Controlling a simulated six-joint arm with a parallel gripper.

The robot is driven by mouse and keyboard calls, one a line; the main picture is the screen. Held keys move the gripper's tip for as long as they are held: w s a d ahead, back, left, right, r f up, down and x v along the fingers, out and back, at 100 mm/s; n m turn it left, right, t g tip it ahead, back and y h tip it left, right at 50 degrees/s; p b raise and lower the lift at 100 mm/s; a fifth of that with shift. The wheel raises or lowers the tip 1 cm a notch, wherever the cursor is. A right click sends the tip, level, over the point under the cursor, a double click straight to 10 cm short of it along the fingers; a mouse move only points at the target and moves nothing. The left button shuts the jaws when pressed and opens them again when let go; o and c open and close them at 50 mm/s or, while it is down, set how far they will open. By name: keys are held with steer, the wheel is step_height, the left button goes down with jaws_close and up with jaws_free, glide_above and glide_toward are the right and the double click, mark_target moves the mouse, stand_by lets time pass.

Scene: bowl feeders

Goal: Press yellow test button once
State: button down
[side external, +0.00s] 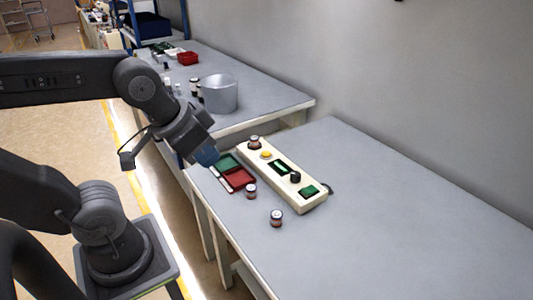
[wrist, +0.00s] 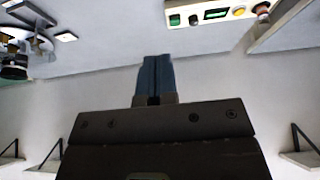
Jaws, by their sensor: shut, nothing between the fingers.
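The yellow button (side external: 266,154) sits on top of a long cream control panel (side external: 312,205), near the panel's far end. It also shows at the top right of the wrist view (wrist: 238,11), on the panel (wrist: 224,5). My gripper (side external: 208,156) is in the air to the left of the panel, apart from the button. Its blue fingers (wrist: 155,78) are together and hold nothing. A small brown-and-white jar-like piece (side external: 254,142) stands at the panel's far end, close beside the button.
The panel also carries a green display (side external: 279,167), a black knob (side external: 295,177) and a green switch (side external: 309,191). The near table's right side is clear.

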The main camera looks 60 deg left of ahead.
steer(key=w+a+n+h, duration=0.1)
steer(key=w+n+h, duration=0.2)
steer(key=w+n, duration=0.55)
steer(key=n+t, duration=0.3)
steer(key=n, duration=1.1)
glide_above(266, 154)
step_height(266, 154, down, 14)
steer(key=shift+a+h, duration=0.15)
steer(key=shift+h, duration=0.25)
steer(key=shift+f, duration=4.25)
steer(key=shift+f, duration=0.15)
